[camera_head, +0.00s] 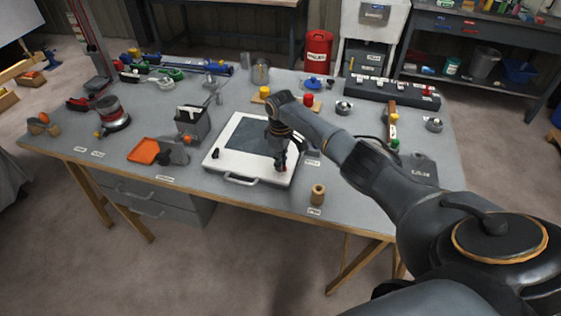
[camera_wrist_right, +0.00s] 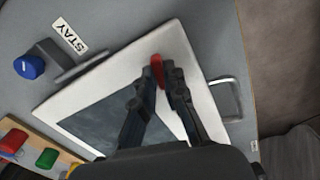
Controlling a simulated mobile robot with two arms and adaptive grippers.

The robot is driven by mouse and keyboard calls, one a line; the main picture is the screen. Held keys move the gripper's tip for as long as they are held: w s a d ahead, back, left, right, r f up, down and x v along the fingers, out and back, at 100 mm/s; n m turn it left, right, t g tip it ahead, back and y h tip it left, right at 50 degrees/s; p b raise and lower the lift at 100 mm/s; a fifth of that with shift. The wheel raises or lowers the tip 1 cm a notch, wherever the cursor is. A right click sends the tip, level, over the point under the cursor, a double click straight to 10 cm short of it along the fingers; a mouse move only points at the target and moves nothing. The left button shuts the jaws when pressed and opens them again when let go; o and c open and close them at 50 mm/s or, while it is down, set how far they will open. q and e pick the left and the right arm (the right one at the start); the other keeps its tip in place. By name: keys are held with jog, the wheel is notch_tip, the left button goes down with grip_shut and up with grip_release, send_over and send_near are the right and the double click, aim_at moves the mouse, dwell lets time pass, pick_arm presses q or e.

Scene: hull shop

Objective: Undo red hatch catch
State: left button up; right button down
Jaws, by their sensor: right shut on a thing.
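The hatch (camera_head: 222,165) is a white panel with a dark window, lying flat on the workbench with a pull handle on its front edge. The hatch also shows in the wrist view (camera_wrist_right: 72,98). The red catch (camera_wrist_right: 157,70) is a small upright-looking piece on the hatch's frame, near the front right corner. My right gripper (camera_head: 279,167) reaches down over that corner. In the wrist view its fingers (camera_wrist_right: 164,75) are closed around the red catch and partly cover it. My left gripper is not in view.
A wooden peg (camera_head: 318,194) stands right of the hatch. An orange tray (camera_head: 144,150) and a dark box (camera_head: 193,130) stand left. A blue knob (camera_wrist_right: 28,66) and a STAY label (camera_wrist_right: 68,35) sit beside the hatch. Many fittings crowd the bench's back.

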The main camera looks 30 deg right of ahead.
jog(key=shift+n, duration=1.2)
jog(key=c, duration=1.4)
grip_release()
notch_tip(320, 180, up, 12)
